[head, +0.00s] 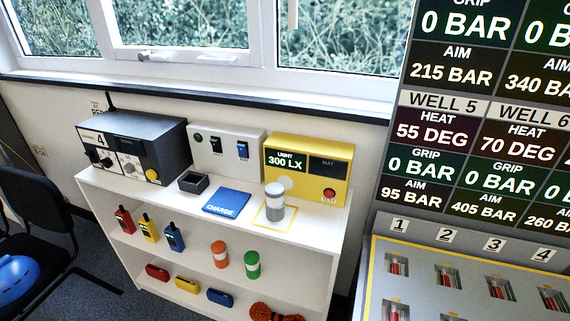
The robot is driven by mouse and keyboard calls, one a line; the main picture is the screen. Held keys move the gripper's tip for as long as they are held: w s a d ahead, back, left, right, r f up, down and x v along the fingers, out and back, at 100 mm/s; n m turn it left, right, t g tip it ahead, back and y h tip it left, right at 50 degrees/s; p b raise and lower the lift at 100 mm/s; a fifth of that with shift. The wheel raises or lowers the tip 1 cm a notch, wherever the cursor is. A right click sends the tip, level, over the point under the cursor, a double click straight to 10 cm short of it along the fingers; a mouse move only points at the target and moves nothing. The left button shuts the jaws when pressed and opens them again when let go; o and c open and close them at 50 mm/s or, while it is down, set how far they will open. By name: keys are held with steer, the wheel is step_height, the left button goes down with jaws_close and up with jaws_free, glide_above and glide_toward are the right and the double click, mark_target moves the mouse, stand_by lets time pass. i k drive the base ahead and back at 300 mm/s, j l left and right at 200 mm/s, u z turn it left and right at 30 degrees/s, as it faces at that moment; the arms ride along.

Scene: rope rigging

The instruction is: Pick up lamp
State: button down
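A grey cylinder with a white top and band (274,203), which looks like a lamp, stands upright on a yellow-outlined square on the white shelf unit's top. An orange cylinder with a white band (219,254) and a green one with a white band (252,265) stand on the shelf below and have a similar shape. I cannot tell for certain which of them is the lamp. My gripper is not in view.
The shelf unit (104,182) also holds a yellow light meter (337,153) reading 300 LX, a blue CHARGE pad (227,202), a dark open box (193,182), radios, small cases and orange rope (272,312). A black chair (40,240) stands left; a numbered panel (455,262) stands right.

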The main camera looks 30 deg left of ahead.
mark_target(274, 191)
steer(key=i+j+u, duration=0.15)
steer(key=u, duration=0.2)
steer(key=i+j+u, duration=0.1)
steer(key=u, duration=0.25)
steer(key=i+u, duration=0.35)
